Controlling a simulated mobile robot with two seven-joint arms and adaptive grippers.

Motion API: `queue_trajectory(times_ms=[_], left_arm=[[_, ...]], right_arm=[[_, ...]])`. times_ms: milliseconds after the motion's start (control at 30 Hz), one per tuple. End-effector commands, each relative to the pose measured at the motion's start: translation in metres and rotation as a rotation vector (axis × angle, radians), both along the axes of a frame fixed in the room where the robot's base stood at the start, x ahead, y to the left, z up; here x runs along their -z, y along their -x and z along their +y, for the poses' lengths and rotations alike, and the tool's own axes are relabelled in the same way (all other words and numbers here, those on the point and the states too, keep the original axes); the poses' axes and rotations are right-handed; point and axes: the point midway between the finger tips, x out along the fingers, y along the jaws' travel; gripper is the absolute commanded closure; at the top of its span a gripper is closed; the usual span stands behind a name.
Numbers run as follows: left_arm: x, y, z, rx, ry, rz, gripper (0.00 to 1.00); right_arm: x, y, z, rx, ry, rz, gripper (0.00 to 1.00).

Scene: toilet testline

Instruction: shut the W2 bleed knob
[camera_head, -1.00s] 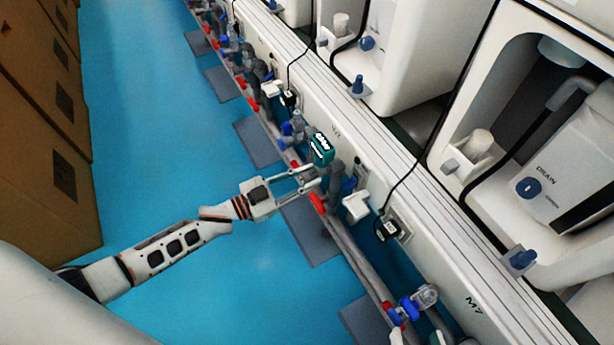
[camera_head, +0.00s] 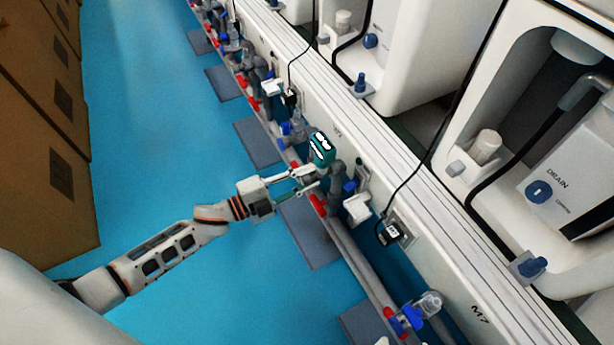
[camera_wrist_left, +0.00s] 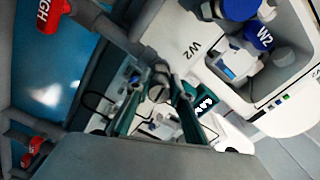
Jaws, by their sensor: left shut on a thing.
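The W2 bleed knob looks to be the small grey round part (camera_wrist_left: 159,80) between my left fingertips in the left wrist view. My left gripper (camera_head: 316,178) reaches in from the left to the pipework under the W2 mark and is shut on this knob. In the left wrist view its two teal fingers (camera_wrist_left: 160,92) stand on either side of the knob. A teal gauge with a lit display (camera_head: 321,150) sits just above the fingertips. The fingers partly cover the knob, and its turn angle cannot be told. My right gripper is not in view.
A red handle (camera_head: 318,204) sits close below the fingertips; a red HIGH handle (camera_wrist_left: 50,14) shows in the wrist view. A white box (camera_head: 357,208) and a hanging black cable (camera_head: 402,186) are to the right.

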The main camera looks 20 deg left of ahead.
Motion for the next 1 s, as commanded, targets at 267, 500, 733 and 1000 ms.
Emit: queue_trajectory(times_ms=[267, 500, 733, 1000], left_arm=[[0.0018, 0.0008, 0.0005, -0.001, -0.109, -0.08, 1.0], [0.0005, 0.0003, 0.0008, -0.001, -0.145, -0.111, 1.0], [0.0001, 0.0, 0.0008, -0.001, -0.151, -0.116, 1.0], [0.0001, 0.0, 0.0008, -0.001, -0.15, -0.115, 0.61]], right_arm=[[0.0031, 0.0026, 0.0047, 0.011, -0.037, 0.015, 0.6], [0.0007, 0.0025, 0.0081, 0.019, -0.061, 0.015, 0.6], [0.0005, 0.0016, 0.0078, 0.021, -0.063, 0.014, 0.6], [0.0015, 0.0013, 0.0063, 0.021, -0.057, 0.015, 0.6]])
